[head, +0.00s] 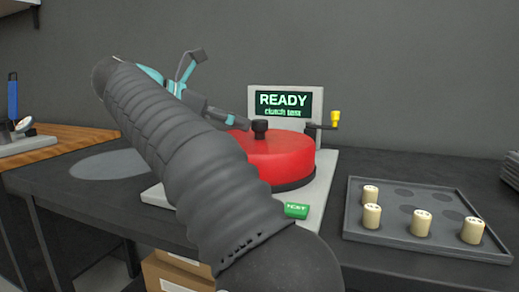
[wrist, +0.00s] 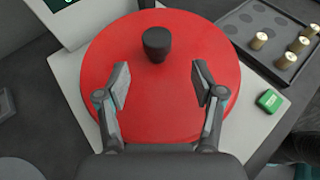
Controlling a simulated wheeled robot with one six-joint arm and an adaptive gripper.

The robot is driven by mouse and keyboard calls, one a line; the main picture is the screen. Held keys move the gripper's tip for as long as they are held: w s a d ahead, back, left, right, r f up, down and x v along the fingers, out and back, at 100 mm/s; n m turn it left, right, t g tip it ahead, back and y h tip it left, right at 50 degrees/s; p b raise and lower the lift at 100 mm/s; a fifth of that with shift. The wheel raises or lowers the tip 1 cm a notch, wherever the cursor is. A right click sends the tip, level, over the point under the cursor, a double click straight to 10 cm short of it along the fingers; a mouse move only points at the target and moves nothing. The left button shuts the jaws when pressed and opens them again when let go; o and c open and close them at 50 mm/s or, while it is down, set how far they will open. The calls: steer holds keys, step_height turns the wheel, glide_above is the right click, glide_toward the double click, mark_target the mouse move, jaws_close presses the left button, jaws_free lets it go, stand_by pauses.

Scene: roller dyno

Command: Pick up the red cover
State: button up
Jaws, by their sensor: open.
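The red cover (head: 280,160) is a round red lid with a black knob (head: 260,128) on top. It sits on the light grey dyno base (head: 318,190). In the wrist view the red cover (wrist: 160,105) fills the middle, with its black knob (wrist: 157,44) beyond the fingertips. My gripper (wrist: 160,82) is open and empty, its two fingers spread over the cover on the near side of the knob. In the head view my arm hides the left part of the cover, and only part of my gripper shows behind it.
A display reading READY (head: 283,103) stands behind the cover, with a yellow-handled lever (head: 335,118) at its right. A green button (head: 297,210) is on the base's front. A grey tray (head: 450,247) with several cream rollers lies right. Dark table lies between.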

mark_target(259, 129)
steer(key=shift+b+x, duration=0.35)
steer(key=shift+x, duration=3.3)
steer(key=shift+w+r, duration=0.1)
jaws_close()
